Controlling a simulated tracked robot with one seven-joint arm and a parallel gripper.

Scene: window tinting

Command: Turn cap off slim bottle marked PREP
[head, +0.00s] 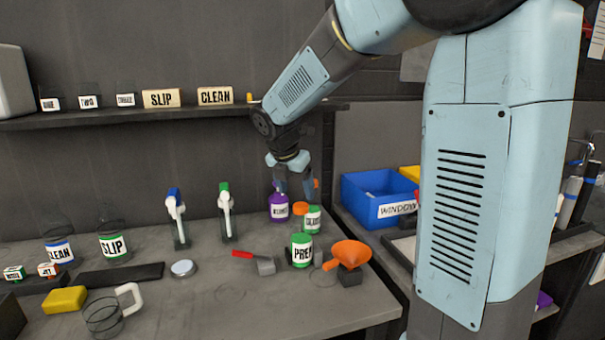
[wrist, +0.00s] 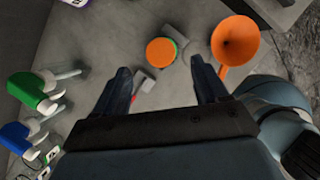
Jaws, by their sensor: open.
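The slim bottle marked PREP (head: 301,251) stands upright on the bench, with green contents, a white label and a clear upper part. Its orange cap (head: 300,208) appears seated on top. My gripper (head: 294,190) points down above the cap and is open and empty. In the wrist view the cap lies roughly between and just beyond the fingertips (wrist: 160,66). The gap in height to the cap is hard to judge.
A purple bottle (head: 279,207) and a green-capped bottle (head: 313,219) stand close behind PREP. An orange funnel (head: 347,254) is at its right, a red-handled scraper (head: 264,265) at its left. Two spray bottles (head: 177,215) (head: 225,208) stand farther left.

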